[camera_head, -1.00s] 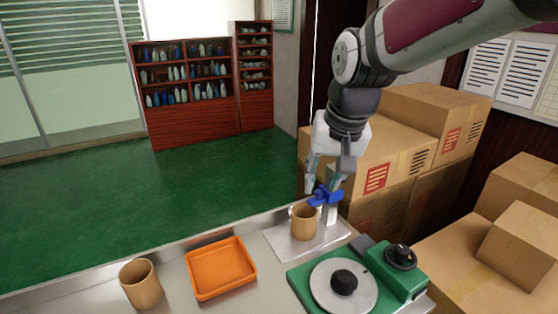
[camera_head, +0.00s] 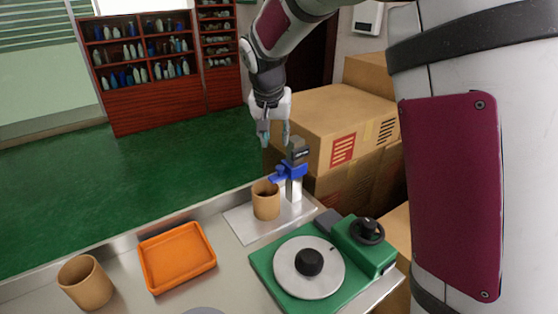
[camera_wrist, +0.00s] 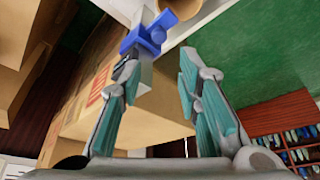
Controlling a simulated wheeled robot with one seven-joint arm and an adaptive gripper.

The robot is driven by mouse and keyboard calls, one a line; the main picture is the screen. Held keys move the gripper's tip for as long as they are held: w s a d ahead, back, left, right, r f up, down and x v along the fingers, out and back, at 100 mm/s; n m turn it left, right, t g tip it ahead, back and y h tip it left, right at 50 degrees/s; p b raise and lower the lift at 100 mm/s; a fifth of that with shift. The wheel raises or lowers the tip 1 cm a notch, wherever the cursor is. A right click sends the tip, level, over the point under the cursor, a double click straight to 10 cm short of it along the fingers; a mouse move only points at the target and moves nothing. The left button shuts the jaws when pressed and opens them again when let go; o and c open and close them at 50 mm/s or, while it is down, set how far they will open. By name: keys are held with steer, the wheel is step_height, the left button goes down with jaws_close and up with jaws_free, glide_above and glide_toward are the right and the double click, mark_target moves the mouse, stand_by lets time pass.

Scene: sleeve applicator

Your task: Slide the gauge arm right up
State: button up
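The blue gauge arm (camera_head: 290,171) sits on an upright post, white below (camera_head: 295,190) and with a dark grey top (camera_head: 298,147) above the arm. The gauge arm's left end reaches close to the rim of a brown cup (camera_head: 265,201); I cannot tell whether they touch. My gripper (camera_head: 273,137) is open and empty, above and left of the post top. In the wrist view my gripper (camera_wrist: 157,60) shows its two fingers apart, with the blue gauge arm (camera_wrist: 146,35) beyond the left fingertip. Nothing is between the fingers.
The cup and post stand on a pale plate (camera_head: 238,224). A green machine with a round disc (camera_head: 290,268) stands to the right front. An orange tray (camera_head: 176,258) and another brown cup (camera_head: 85,283) are at left. Cardboard boxes (camera_head: 340,125) stand behind the post.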

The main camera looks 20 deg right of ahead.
mark_target(280, 167)
steer(key=x, duration=1.3)
steer(key=shift+d+f, duration=0.1)
jaws_close()
